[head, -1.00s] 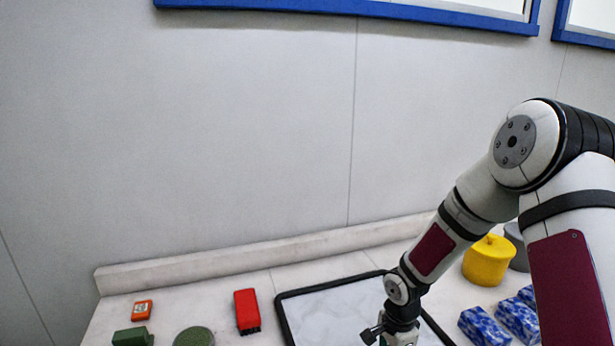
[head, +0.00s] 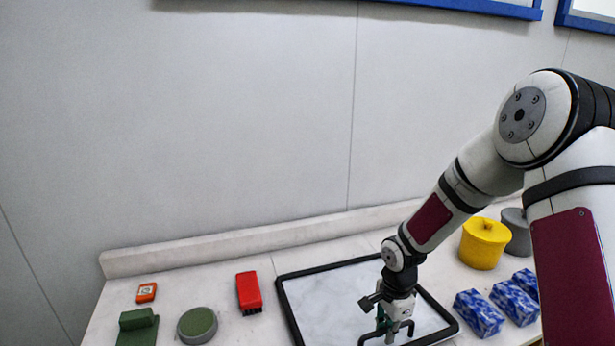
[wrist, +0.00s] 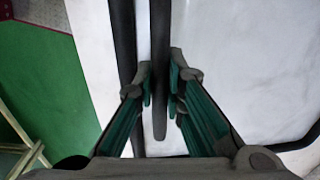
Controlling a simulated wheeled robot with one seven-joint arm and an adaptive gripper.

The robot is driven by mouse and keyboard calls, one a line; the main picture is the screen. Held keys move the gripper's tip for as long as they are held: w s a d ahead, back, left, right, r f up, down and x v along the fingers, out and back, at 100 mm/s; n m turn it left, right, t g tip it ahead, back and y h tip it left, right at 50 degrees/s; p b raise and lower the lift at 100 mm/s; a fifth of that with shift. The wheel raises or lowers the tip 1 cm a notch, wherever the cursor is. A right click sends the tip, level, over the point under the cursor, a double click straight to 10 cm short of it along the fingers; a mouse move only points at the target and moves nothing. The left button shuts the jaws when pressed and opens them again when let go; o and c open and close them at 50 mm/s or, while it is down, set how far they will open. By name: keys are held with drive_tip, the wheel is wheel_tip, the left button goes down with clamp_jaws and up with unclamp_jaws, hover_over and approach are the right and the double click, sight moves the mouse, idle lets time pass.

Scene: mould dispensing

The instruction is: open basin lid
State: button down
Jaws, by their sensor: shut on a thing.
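The basin lid (head: 335,305) is a pale, marbled panel with a black rim, lying at the front of the worktop in the head view. My gripper (head: 390,328) is over its right part, pointing down. In the wrist view my gripper's green-lined fingers (wrist: 160,85) stand on both sides of a dark bar-shaped handle (wrist: 160,45) and are shut on it. The handle also shows beside the fingers in the head view (head: 367,338). The lid looks flat; what is under it is hidden.
A red box (head: 249,292), a round green-topped item (head: 197,325), a green block (head: 137,320) and an orange item (head: 147,292) lie left. A yellow pot (head: 482,243), a grey pot (head: 518,232) and blue-white boxes (head: 478,313) stand right. The wall is behind.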

drive_tip(key=shift+w+r, duration=0.2)
drive_tip(key=shift+r, duration=0.5)
drive_tip(key=r, duration=0.1)
drive_tip(key=w+r, duration=0.1)
drive_tip(key=r, duration=0.2)
drive_tip(key=shift+w+a+p, duration=0.25)
drive_tip(key=shift+p, duration=0.05)
drive_tip(key=shift+w+a+r, duration=0.1)
drive_tip(key=shift+w+r, duration=0.2)
drive_tip(key=shift+r, duration=0.3)
drive_tip(key=shift+w+a+r, duration=0.1)
drive_tip(key=shift+w+r, duration=0.2)
drive_tip(key=shift+r, duration=0.35)
drive_tip(key=shift+w+a+r, duration=0.1)
drive_tip(key=shift+w+r, duration=0.2)
drive_tip(key=shift+r, duration=0.3)
drive_tip(key=shift+w+a+r+b, duration=0.25)
drive_tip(key=shift+w+r, duration=0.3)
drive_tip(key=shift+r, duration=0.35)
drive_tip(key=shift+w+a+r+b, duration=0.2)
drive_tip(key=shift+w+r, duration=0.35)
drive_tip(key=shift+r, duration=0.3)
